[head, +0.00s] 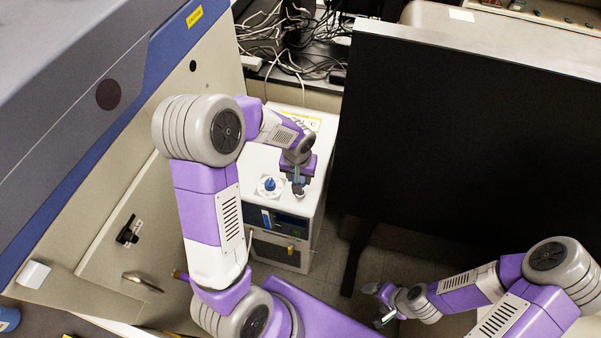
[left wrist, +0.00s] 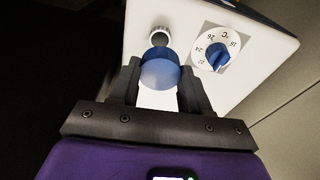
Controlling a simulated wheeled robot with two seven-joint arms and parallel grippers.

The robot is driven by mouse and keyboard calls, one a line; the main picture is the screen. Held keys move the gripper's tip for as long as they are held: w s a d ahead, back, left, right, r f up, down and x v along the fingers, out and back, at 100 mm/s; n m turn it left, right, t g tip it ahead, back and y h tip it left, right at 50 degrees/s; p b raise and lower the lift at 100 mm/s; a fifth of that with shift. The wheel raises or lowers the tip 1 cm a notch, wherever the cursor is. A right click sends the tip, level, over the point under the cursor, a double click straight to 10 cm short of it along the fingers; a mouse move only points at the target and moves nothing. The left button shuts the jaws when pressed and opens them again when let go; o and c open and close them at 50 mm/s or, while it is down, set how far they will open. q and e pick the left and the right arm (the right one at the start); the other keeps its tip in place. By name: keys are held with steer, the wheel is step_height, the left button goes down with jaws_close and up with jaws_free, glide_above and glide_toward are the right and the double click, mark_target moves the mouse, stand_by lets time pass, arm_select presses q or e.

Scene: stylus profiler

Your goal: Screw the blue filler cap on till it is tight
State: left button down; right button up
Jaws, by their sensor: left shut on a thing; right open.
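The blue filler cap (left wrist: 160,69) is between the fingers of my left gripper (left wrist: 158,88), which is shut on it. In the left wrist view a round pale filler neck (left wrist: 160,36) with a dark opening shows just beyond the cap, uncovered. The gap between cap and neck is hard to judge. In the head view my left gripper (head: 298,188) is low over the white unit's top (head: 262,160), and the cap cannot be made out there. My right gripper (head: 376,305) is open and empty at the lower right, away from the unit.
A white dial with a blue knob (left wrist: 217,60) is beside the neck; it also shows in the head view (head: 269,185). A large cream and blue cabinet (head: 130,170) stands left. A big black panel (head: 450,150) stands right. Cables (head: 285,40) lie on the shelf behind.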

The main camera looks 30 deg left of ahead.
arm_select(q)
steer(key=shift+w+f, duration=0.1)
steer(key=shift+w, duration=0.05)
steer(key=shift+f+b, duration=0.25)
steer(key=shift+b, duration=0.2)
step_height(320, 180, down, 4)
steer(key=b, duration=0.4)
steer(key=shift+f, duration=0.25)
steer(key=shift+f, duration=0.25)
stand_by(0.4)
steer(key=shift+f+b, duration=0.9)
steer(key=shift+b, duration=0.1)
